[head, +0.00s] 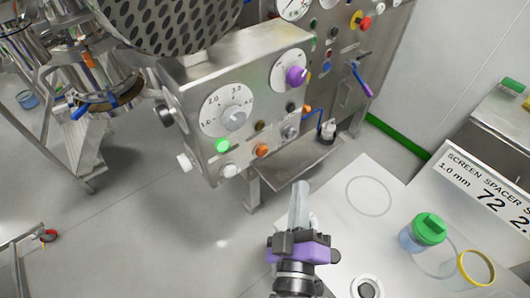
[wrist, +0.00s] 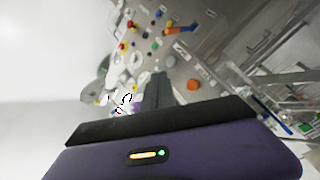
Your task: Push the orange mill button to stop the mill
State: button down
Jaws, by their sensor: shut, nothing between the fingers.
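The orange button (head: 262,150) sits on the lower front of the steel control box (head: 240,70), between a green button (head: 222,145) and a grey knob (head: 290,132). My gripper (head: 300,188) is shut and empty. It stands below and to the right of the orange button in the head view, apart from the box. In the wrist view the shut fingers (wrist: 160,82) point toward a steel panel. An orange round thing (wrist: 193,85) shows right of the fingers there; I cannot tell whether it is the same button.
The box carries a white dial (head: 226,108) and a purple knob (head: 296,75). A white table (head: 345,215) with a green-lidded jar (head: 430,228) and a yellow ring (head: 476,268) lies right of my gripper. The floor left of my gripper is clear.

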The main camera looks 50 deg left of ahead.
aim_at(262, 151)
jog(key=a+b, duration=0.6)
jog(key=a, duration=0.2)
jog(key=shift+w, duration=0.3)
jog(key=shift+a, duration=0.25)
dwell(1.6)
jog(key=shift+a+b, duration=0.3)
jog(key=shift+w+a, duration=0.1)
jog(key=shift+a, duration=0.35)
dwell(0.7)
jog(key=shift+d, duration=0.9)
jog(key=shift+p, duration=0.3)
